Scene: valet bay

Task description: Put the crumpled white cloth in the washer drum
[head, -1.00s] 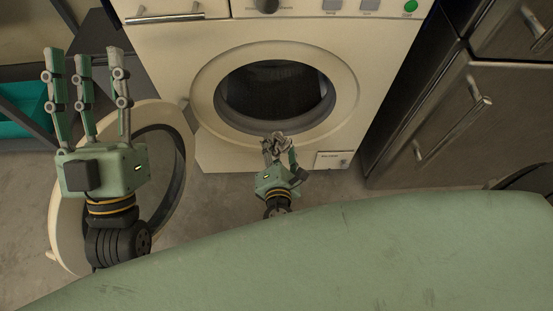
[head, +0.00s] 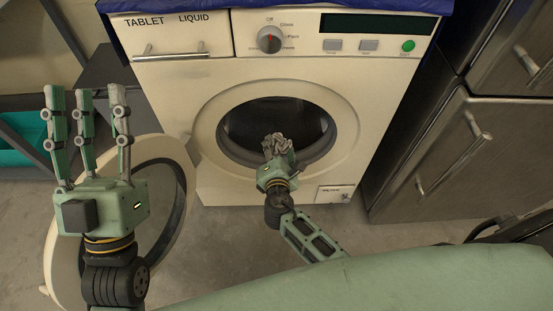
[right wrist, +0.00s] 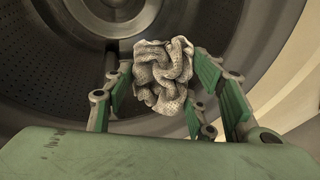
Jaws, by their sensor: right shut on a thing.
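The crumpled white cloth (right wrist: 163,75) is held between the fingers of my right gripper (right wrist: 170,95), which is shut on it. In the head view the cloth (head: 276,143) shows small and greyish at the tips of my right gripper (head: 273,160), in front of the lower part of the drum opening. The washer drum (head: 275,118) is dark inside; its perforated metal wall (right wrist: 60,70) fills the right wrist view behind the cloth. My left gripper (head: 90,130) is open and empty at the left, fingers pointing up, in front of the open door.
The round washer door (head: 170,190) hangs open to the left. The washer (head: 375,85) has a control panel on top. Dark metal drawers (head: 440,140) stand close on the right. A teal bin (head: 22,143) is at the far left.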

